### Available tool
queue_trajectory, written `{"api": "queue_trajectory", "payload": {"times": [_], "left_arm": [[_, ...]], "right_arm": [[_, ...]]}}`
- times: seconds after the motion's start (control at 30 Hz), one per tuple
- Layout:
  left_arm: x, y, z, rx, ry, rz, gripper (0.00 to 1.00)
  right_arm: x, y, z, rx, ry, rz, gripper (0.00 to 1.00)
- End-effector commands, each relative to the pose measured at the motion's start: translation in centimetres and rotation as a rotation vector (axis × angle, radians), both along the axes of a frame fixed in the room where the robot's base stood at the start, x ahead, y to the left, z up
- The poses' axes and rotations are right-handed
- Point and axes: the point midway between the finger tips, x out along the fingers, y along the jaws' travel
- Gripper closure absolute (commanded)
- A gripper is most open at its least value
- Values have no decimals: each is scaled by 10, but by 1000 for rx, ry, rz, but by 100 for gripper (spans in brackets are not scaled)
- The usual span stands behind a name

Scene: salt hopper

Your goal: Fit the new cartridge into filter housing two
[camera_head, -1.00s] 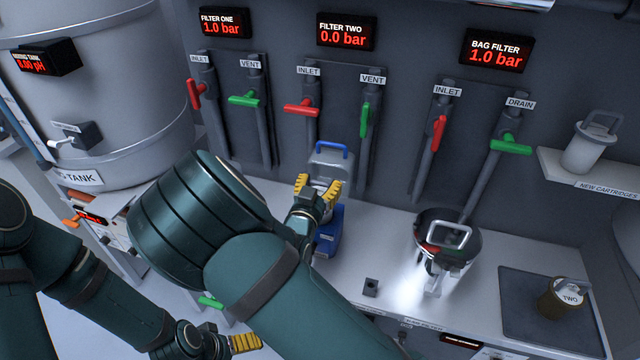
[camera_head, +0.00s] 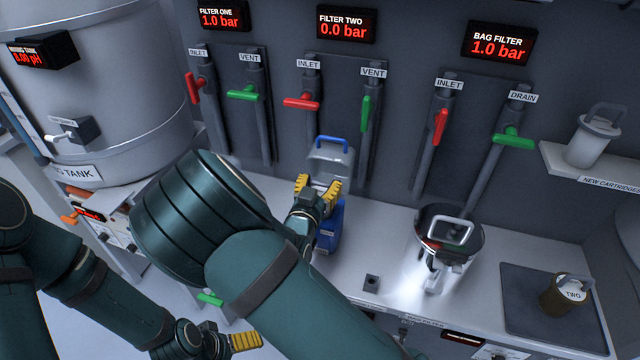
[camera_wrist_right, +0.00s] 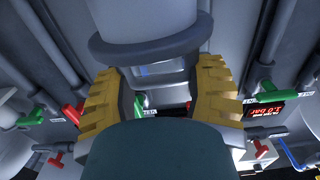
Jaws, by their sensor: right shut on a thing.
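My right gripper (camera_head: 317,189) is shut at filter housing two, whose blue bowl (camera_head: 330,232) shows beside it. The housing's grey lid (camera_head: 331,158) with a blue handle stands raised behind the fingers. In the right wrist view, a pale cylinder with a dark flange, seemingly the new cartridge (camera_wrist_right: 155,20), is held between the yellow fingers. Its seat in the bowl is hidden, so I cannot tell how deep it sits.
Another white cartridge (camera_head: 592,140) stands on the new-cartridges shelf (camera_head: 560,168). The used cartridge rests on a dark mat (camera_head: 535,322). The open bag filter (camera_head: 470,245) stands right of my right arm. Filter two's red inlet handle (camera_head: 301,102) is on the wall above.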

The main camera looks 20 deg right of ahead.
Motion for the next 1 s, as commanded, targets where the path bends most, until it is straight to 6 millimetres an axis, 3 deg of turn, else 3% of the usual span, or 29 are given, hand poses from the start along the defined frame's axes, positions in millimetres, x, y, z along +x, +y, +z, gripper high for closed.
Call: {"api": "queue_trajectory", "payload": {"times": [0.4, 0.43, 0.5, 0.73, 0.8, 1.0], "left_arm": [[0, 0, -3, 0, 0, 0, 0], [0, 0, -3, 0, 0, 0, 0], [0, 0, -3, 0, 0, 0, 0], [0, 0, -3, 0, 0, 0, 0], [0, 0, -3, 0, 0, 0, 0], [0, 0, -3, 0, 0, 0, 0]], "right_arm": [[0, 0, -5, 0, -1, 0, 86], [0, 0, -5, 0, -1, 0, 37], [0, 0, -5, 0, -1, 0, 12], [0, 0, -6, 1, -1, 0, 9], [0, 0, -6, 1, 1, 0, 0], [0, 0, -6, 1, 1, 0, 0]]}}
